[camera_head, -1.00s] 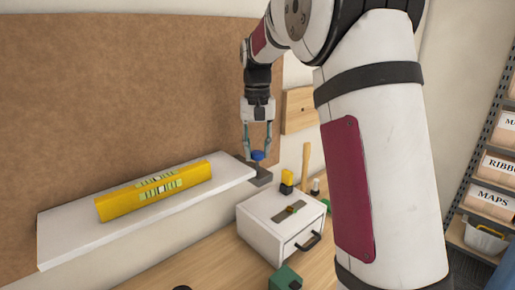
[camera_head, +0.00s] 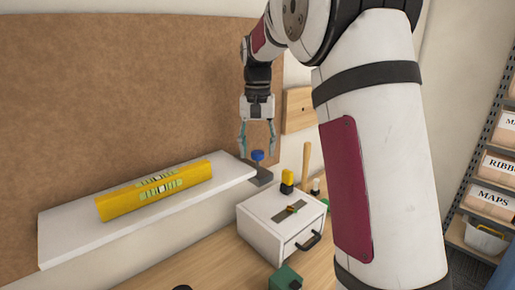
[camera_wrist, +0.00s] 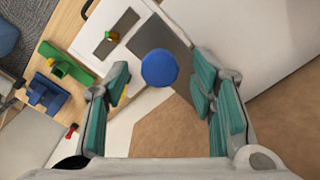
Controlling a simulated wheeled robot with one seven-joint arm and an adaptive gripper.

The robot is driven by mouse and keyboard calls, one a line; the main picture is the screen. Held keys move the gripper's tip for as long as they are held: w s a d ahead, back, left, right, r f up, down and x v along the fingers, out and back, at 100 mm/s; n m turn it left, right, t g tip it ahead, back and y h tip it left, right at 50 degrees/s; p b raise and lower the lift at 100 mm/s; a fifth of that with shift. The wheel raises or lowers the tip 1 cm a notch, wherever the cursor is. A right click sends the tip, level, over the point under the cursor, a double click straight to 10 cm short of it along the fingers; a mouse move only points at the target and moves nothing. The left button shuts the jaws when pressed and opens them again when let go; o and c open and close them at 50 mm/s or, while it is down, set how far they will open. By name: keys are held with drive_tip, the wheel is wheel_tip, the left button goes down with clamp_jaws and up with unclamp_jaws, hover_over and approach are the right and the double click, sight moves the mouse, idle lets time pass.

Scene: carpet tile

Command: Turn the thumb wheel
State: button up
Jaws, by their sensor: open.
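The blue thumb wheel (camera_head: 257,155) stands on a dark grey bracket (camera_head: 263,178) at the right end of the white shelf (camera_head: 75,231). In the wrist view the wheel (camera_wrist: 159,68) is a round blue disc between the two fingers, with a gap on each side. My gripper (camera_head: 258,153) points down over the wheel and is open, one finger on each side of it. A yellow spirit level (camera_head: 120,207) lies on the shelf, which looks tilted in the picture. I cannot read its bubble.
A white drawer box (camera_head: 262,233) with a dark handle stands on the wooden table below right. A yellow-topped item (camera_head: 287,176), a wooden handle (camera_head: 306,165) and a green block (camera_head: 284,276) are near it. A brown board (camera_head: 110,90) is behind the shelf.

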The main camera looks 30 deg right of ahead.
sight(258, 152)
wheel_tip(258, 152, up, 12)
drive_tip(key=shift+f, duration=0.25)
idle(0.6)
drive_tip(key=s+a+n+t, duration=0.1)
drive_tip(key=s+a+n, duration=0.1)
drive_tip(key=s+a, duration=0.35)
drive_tip(key=s+a+n+t, duration=0.1)
drive_tip(key=s+a, duration=0.2)
drive_tip(key=s, duration=0.5)
drive_tip(key=s+a+f+n+t, duration=0.1)
drive_tip(key=s+a+f+n, duration=0.1)
drive_tip(key=s+f, duration=0.3)
drive_tip(key=s+a+f+n+t, duration=0.1)
drive_tip(key=s+a+f+t, duration=0.1)
drive_tip(key=s+f, duration=0.4)
drive_tip(key=s+a, duration=0.1)
drive_tip(key=s, duration=0.3)
drive_tip(key=shift+s+a+n, duration=0.25)
drive_tip(key=shift+a+n, duration=0.1)
drive_tip(key=shift+n, duration=0.05)
